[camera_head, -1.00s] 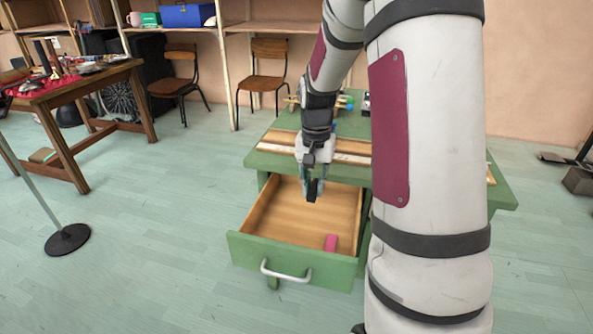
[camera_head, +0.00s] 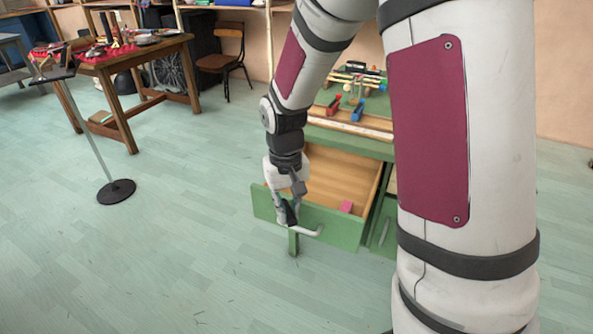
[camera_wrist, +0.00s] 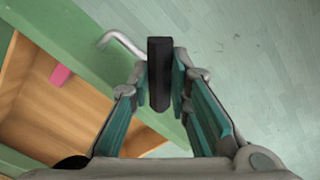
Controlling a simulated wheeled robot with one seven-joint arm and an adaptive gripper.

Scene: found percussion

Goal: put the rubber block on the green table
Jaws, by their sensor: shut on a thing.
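A black block (camera_wrist: 159,70), which I take to be the rubber block, stands between the finger pads of my gripper (camera_wrist: 160,88). My gripper is shut on it. In the head view my gripper (camera_head: 287,211) hangs by the drawer front, near the handle, with the dark block (camera_head: 292,214) at its tips. The green table (camera_head: 350,142) stands behind, its top higher than my gripper. My arm hides part of the table's right side.
The table's wooden drawer (camera_head: 338,178) is pulled out, with a pink block (camera_head: 346,207) inside and a metal handle (camera_head: 307,231). Small coloured items (camera_head: 357,110) lie on the tabletop. A brown table (camera_head: 120,58) and a stand (camera_head: 116,192) are at left. Floor in front is clear.

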